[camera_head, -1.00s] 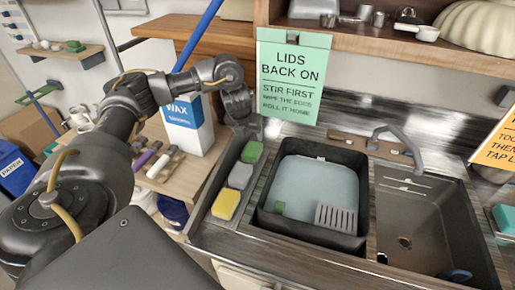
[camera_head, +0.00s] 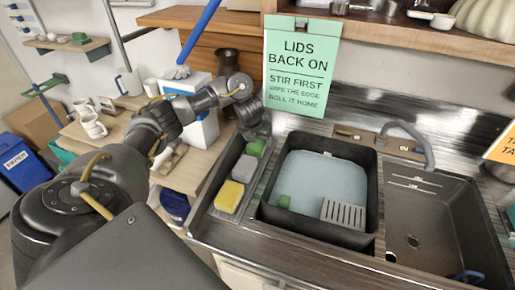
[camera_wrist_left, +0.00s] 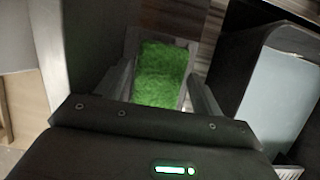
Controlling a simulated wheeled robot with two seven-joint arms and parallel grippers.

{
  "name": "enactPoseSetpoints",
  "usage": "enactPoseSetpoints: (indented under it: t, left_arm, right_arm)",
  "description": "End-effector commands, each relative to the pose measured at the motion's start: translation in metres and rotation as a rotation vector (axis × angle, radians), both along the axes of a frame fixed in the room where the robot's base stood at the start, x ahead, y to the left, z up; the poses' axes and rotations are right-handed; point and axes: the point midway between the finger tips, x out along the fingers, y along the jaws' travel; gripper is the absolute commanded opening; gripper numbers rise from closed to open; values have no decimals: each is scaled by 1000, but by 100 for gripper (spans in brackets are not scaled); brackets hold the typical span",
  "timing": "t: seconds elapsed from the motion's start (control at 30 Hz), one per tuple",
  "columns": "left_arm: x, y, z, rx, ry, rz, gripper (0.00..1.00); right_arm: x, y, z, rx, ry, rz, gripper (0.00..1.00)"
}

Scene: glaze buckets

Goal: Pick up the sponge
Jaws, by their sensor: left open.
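A green sponge (camera_head: 256,148) lies at the far end of a narrow dark tray (camera_head: 214,190) beside the sink. A grey sponge (camera_head: 243,169) and a yellow sponge (camera_head: 230,196) lie nearer in the same tray. My left gripper (camera_head: 258,131) is just above the green sponge and hides its far edge. In the left wrist view, the open fingers of my left gripper (camera_wrist_left: 163,92) stand on either side of the green sponge (camera_wrist_left: 162,70). I cannot tell whether they touch it. My right gripper is not in view.
Behind hangs a green sign (camera_head: 299,64). An empty sink (camera_head: 418,236) with a tap (camera_head: 410,135) is at right.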

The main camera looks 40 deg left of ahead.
Motion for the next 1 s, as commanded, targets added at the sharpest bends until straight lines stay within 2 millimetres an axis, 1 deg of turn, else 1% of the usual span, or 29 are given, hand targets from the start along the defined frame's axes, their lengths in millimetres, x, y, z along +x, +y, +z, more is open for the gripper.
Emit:
enactPoseSetpoints:
  t: [0.03,0.1,0.37,0.47,0.63,0.87,1.0]
  left_arm:
    - [2,0,-10,-3,1,0,67]
    - [4,1,-13,-1,1,1,67]
    - [5,2,-13,0,0,0,67]
    - [5,2,-13,0,0,0,57]
    - [5,2,-13,0,0,0,35]
    - [5,2,-13,0,0,0,34]
    - [6,2,-5,2,-3,-2,34]
  right_arm:
    - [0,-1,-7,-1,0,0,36]
    - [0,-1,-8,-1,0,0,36]
    - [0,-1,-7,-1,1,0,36]
    - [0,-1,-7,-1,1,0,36]
    - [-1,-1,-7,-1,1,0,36]
    - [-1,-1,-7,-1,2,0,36]
    - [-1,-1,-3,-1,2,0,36]
